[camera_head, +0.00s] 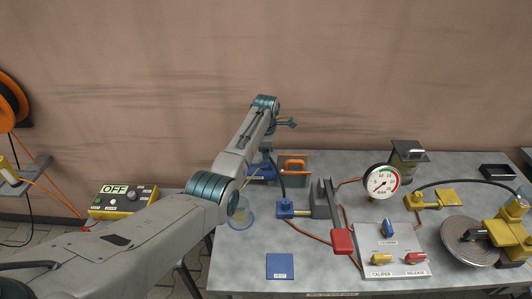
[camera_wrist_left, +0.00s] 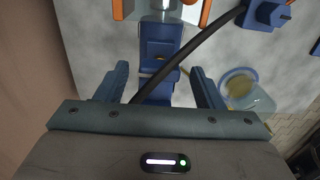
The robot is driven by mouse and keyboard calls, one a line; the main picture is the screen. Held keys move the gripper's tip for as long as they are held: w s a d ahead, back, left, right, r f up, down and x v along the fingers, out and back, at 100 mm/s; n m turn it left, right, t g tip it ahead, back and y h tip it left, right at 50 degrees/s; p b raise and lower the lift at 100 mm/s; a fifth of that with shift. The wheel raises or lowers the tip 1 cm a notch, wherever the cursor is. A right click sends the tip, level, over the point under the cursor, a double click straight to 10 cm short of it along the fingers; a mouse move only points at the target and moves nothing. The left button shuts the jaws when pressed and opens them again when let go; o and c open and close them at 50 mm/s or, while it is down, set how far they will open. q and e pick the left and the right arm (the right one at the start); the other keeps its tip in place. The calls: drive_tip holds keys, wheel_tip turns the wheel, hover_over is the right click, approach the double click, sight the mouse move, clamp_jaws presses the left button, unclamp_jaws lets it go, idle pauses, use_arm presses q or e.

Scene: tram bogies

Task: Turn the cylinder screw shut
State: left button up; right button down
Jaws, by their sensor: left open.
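A blue block (camera_wrist_left: 160,45) with a small yellow part (camera_wrist_left: 160,58) lies between my left gripper's fingers in the left wrist view. I cannot tell for sure whether the yellow part is the cylinder screw. In the head view the blue block (camera_head: 262,172) is at the table's back left, partly hidden by my arm. My left gripper (camera_wrist_left: 160,71) is open, its two fingers on either side of the block with gaps. A black hose (camera_wrist_left: 197,43) crosses close by the fingers. My right gripper is not in view.
An orange-handled unit (camera_head: 293,165) stands right of the block. A clear cup (camera_head: 241,216) stands in front. A pressure gauge (camera_head: 382,181), a panel with knobs (camera_head: 398,252) and a disc with yellow caliper (camera_head: 468,241) fill the right. Bare table lies around the blue pad (camera_head: 280,266).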

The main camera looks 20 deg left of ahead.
use_arm(q)
drive_tip(key=shift+f, duration=0.2)
drive_tip(key=shift+f, duration=0.1)
drive_tip(key=shift+c, duration=0.2)
drive_tip(key=c, duration=0.9)
drive_tip(key=shift+c, duration=0.2)
